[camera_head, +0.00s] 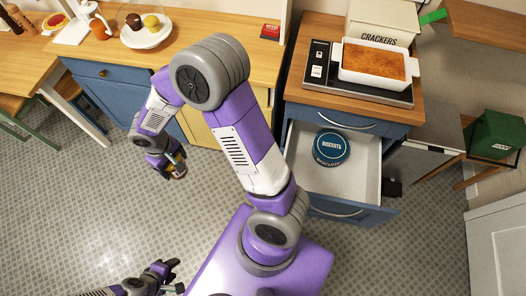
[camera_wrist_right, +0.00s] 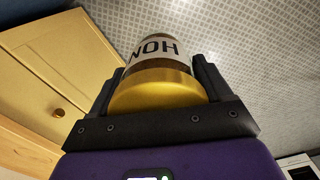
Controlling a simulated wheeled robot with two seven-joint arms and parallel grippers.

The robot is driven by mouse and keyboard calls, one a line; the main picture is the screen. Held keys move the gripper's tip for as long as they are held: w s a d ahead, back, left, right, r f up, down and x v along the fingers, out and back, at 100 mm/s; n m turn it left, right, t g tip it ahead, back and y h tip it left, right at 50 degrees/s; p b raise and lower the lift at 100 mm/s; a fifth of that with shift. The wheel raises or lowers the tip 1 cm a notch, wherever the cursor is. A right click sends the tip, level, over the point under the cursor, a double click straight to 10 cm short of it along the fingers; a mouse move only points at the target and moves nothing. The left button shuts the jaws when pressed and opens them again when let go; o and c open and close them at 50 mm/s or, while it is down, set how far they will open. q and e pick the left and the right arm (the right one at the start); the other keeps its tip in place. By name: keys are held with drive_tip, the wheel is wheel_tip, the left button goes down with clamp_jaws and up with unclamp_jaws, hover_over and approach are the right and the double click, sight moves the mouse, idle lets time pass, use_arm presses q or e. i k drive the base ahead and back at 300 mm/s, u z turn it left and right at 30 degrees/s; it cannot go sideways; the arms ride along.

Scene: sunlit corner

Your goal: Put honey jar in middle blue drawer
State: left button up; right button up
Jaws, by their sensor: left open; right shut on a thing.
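The honey jar (camera_wrist_right: 158,62) has a gold lid and a white label with dark letters in the right wrist view. My right gripper (camera_wrist_right: 155,90) is shut on it, one finger on each side. In the head view the right gripper (camera_head: 172,164) hangs over the floor in front of the cabinets, and the jar (camera_head: 179,172) shows only in part. A blue drawer (camera_head: 372,160) below a shut top drawer (camera_head: 345,122) is pulled open, with a round blue biscuits tin (camera_head: 331,147) inside. My left gripper (camera_head: 172,277) is open and empty at the bottom left.
A baking dish (camera_head: 373,65) on a dark appliance and a crackers box (camera_head: 380,22) stand above the drawers. A counter with a plate (camera_head: 146,38) is at the upper left. A green box (camera_head: 495,138) is at the right. The open drawer has bare room beside the tin.

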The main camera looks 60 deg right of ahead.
sight(324, 185)
drive_tip(key=u, duration=0.05)
drive_tip(key=i, duration=0.95)
drive_tip(key=z, duration=3.7)
drive_tip(key=i, duration=0.5)
drive_tip(key=z, duration=0.05)
